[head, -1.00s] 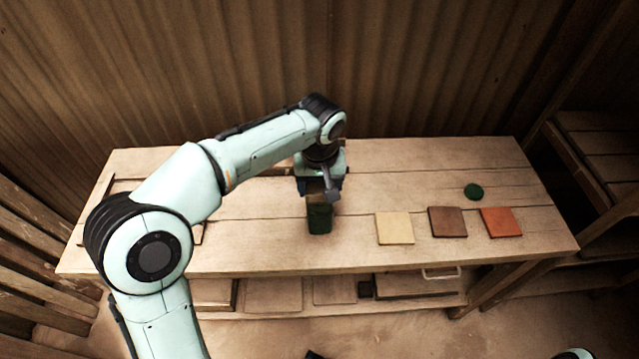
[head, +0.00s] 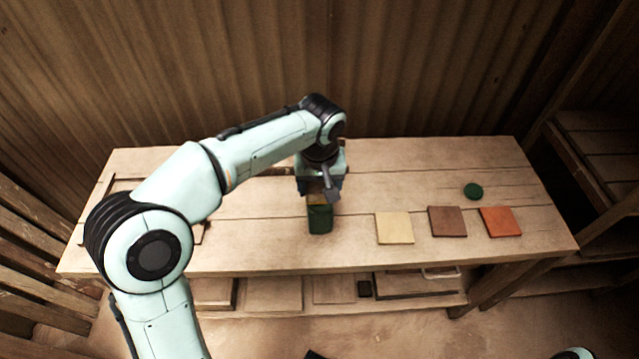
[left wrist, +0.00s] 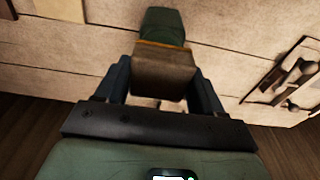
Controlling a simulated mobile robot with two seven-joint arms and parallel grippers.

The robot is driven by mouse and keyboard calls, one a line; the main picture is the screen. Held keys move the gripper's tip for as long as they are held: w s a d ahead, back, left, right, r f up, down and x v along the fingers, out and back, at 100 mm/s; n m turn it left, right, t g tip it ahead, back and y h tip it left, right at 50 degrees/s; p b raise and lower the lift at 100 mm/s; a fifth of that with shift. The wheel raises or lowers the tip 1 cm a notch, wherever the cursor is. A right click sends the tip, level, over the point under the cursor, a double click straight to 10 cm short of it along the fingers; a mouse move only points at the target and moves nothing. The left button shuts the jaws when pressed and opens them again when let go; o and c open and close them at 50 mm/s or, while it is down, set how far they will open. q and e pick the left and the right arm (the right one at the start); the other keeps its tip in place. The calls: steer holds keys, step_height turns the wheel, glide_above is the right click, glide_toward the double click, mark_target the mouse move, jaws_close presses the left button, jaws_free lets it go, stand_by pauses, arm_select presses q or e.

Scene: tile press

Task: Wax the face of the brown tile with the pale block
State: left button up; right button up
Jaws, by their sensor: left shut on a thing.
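The brown tile (head: 447,221) lies flat on the bench, between a cream tile (head: 394,228) and an orange tile (head: 501,222). My left gripper (head: 320,190) is left of the tiles. It is shut on a brownish block (left wrist: 163,72), which looks shaded rather than pale and has an orange edge in the left wrist view. A dark green piece (head: 319,219) shows just beyond the block; it also shows in the left wrist view (left wrist: 163,24). I cannot tell whether the two are joined. My right gripper is not in view.
A thin frame (left wrist: 278,78) lies on the bench's left part, partly hidden by my arm in the head view. Boards and a dark small box (head: 364,288) sit on the shelf below.

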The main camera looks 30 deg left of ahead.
mark_target(320, 185)
arm_select(q)
steer(key=shift+f, duration=0.1)
steer(key=shift+r+p, duration=2.9)
steer(key=shift+r, duration=0.7)
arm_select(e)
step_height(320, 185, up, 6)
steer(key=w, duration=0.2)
